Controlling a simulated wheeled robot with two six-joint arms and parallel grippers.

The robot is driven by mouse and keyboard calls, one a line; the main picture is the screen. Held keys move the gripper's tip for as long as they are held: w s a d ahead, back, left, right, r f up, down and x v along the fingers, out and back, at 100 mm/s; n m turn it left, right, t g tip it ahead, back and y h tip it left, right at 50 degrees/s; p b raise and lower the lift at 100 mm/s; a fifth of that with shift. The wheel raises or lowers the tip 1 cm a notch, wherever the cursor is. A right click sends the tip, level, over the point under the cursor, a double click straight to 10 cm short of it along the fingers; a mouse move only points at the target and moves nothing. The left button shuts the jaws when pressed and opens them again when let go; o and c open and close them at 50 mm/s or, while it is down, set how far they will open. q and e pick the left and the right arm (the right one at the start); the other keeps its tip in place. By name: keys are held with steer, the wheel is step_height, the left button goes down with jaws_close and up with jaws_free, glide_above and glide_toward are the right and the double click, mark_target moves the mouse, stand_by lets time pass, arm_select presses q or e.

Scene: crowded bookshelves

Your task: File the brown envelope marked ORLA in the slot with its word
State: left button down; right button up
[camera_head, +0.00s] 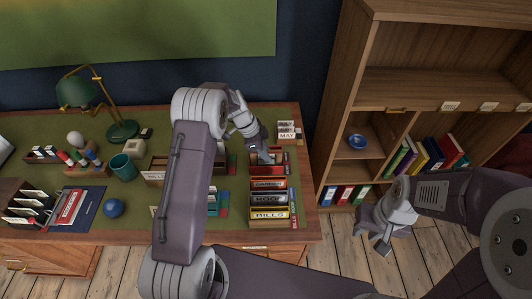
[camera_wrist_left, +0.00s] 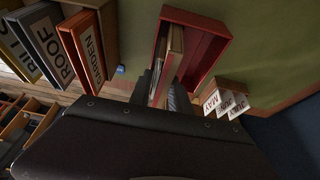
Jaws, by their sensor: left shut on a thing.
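My left gripper (camera_head: 264,154) reaches down over the right part of the desk. It is shut on a thin brown envelope (camera_wrist_left: 173,52), which I see nearly edge-on in the left wrist view. The envelope stands within the outline of an open red box (camera_wrist_left: 204,48), close to its left side. Whether it touches the bottom cannot be told. No ORLA mark shows on the envelope or the box. My right gripper (camera_head: 381,246) hangs empty over the floor, right of the desk; its jaw gap is unclear.
Slots marked GARDEN (camera_wrist_left: 90,50), ROOF (camera_wrist_left: 53,50) and BILLS (camera_head: 270,214) stand in a row in front of the red box. MAY cards (camera_head: 288,134) stand behind it. A green lamp (camera_head: 85,93) and a mug (camera_head: 123,167) are at left. A bookcase (camera_head: 430,85) stands right.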

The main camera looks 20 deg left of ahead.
arm_select(q)
steer(key=shift+f, duration=0.1)
steer(key=c, duration=1.1)
jaws_free()
steer(key=shift+r+p, duration=2)
steer(key=shift+r, duration=1.55)
steer(key=shift+s+f, duration=0.1)
steer(key=shift+f, duration=0.05)
